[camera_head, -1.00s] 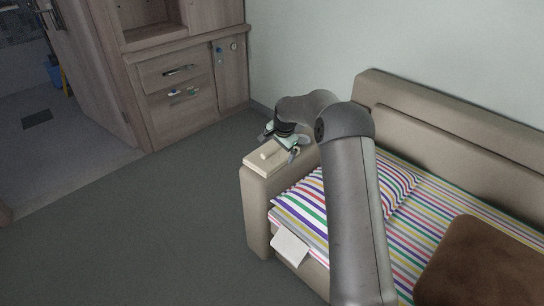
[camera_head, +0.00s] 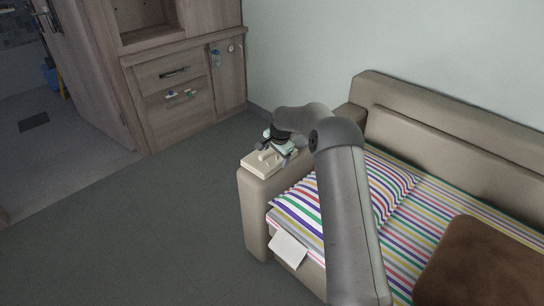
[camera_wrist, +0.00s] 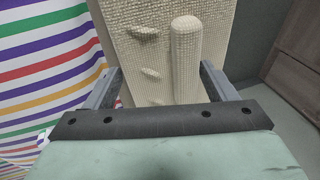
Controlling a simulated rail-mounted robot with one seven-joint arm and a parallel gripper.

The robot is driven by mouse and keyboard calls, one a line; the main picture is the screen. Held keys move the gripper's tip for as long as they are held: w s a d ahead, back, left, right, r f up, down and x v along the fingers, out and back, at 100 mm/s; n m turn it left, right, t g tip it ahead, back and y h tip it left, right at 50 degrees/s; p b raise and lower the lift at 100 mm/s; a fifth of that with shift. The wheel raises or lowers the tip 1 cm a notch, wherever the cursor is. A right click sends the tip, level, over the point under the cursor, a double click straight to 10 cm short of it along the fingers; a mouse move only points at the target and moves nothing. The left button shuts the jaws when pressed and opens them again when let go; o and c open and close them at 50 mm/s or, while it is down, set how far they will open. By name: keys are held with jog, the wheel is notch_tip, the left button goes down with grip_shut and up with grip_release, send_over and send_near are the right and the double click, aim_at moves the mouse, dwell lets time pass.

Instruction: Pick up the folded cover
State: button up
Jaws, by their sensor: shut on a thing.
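My gripper (camera_head: 275,151) is at the armrest, over the cover. In the wrist view my gripper (camera_wrist: 160,82) has one finger on each side and is shut on the cover. The cover still appears to lie on the armrest. The finger tips are partly hidden by the cloth.
The beige sofa (camera_head: 256,215) has a striped pillow (camera_head: 395,185), striped bedding and a brown blanket (camera_head: 485,262). A white sheet of paper or card (camera_head: 288,249) hangs at its front edge. A wooden cabinet (camera_head: 185,105) stands behind, left. The floor left is clear.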

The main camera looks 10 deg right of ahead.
aim_at(276, 159)
jog(key=shift+r, duration=0.15)
jog(key=shift+r, duration=0.25)
jog(key=v, duration=0.3)
jog(key=shift+w+a+r, duration=0.1)
jog(key=shift+w+r, duration=0.1)
jog(key=shift+r, duration=0.1)
jog(key=s+r, duration=0.3)
jog(key=s, duration=0.1)
jog(key=s+r, duration=0.3)
jog(key=s, duration=0.2)
jog(key=s+r, duration=0.3)
jog(key=s, duration=0.1)
jog(key=shift+s+a+p, duration=0.1)
jog(key=shift+s+p, duration=0.15)
jog(key=shift+p, duration=0.15)
